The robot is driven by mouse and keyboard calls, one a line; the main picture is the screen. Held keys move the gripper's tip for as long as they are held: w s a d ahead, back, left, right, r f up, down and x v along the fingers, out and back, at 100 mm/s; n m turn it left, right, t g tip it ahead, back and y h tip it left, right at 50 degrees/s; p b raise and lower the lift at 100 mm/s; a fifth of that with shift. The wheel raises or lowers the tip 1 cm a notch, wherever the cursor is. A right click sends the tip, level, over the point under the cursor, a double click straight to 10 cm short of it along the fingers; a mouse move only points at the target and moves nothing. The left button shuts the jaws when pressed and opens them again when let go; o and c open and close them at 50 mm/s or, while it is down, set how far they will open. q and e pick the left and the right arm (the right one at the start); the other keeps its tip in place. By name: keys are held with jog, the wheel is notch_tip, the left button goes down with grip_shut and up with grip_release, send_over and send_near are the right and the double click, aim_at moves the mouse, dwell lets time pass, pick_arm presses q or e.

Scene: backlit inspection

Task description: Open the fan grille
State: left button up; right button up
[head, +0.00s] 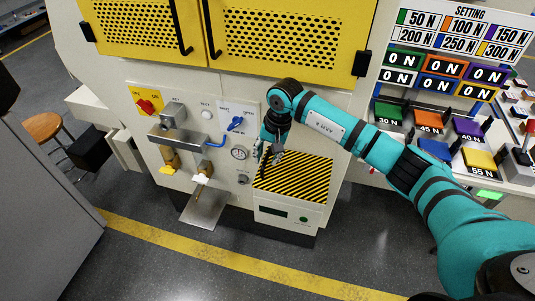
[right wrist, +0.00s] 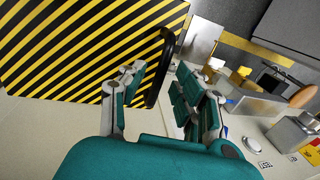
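A panel with black and yellow diagonal stripes (head: 305,172) sits low on the cream machine; no fan or slots show on it, so I cannot tell for sure that it is the fan grille. It fills the upper left of the right wrist view (right wrist: 70,45). A black bar handle (right wrist: 161,68) stands along its edge. My right gripper (head: 270,153) is over the panel's left edge. In the right wrist view its fingers (right wrist: 162,78) are spread, with the handle showing between them; I see no clear grip. My left gripper is not in view.
Yellow perforated doors (head: 281,32) with black handles are above. Left of the panel are a red knob (head: 146,106), a blue knob (head: 236,123), a gauge (head: 239,154), taps and a metal tray (head: 204,208). Coloured weight blocks (head: 433,148) are at right. Floor in front is clear.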

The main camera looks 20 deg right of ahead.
grip_shut()
jog(key=shift+d+r, duration=0.1)
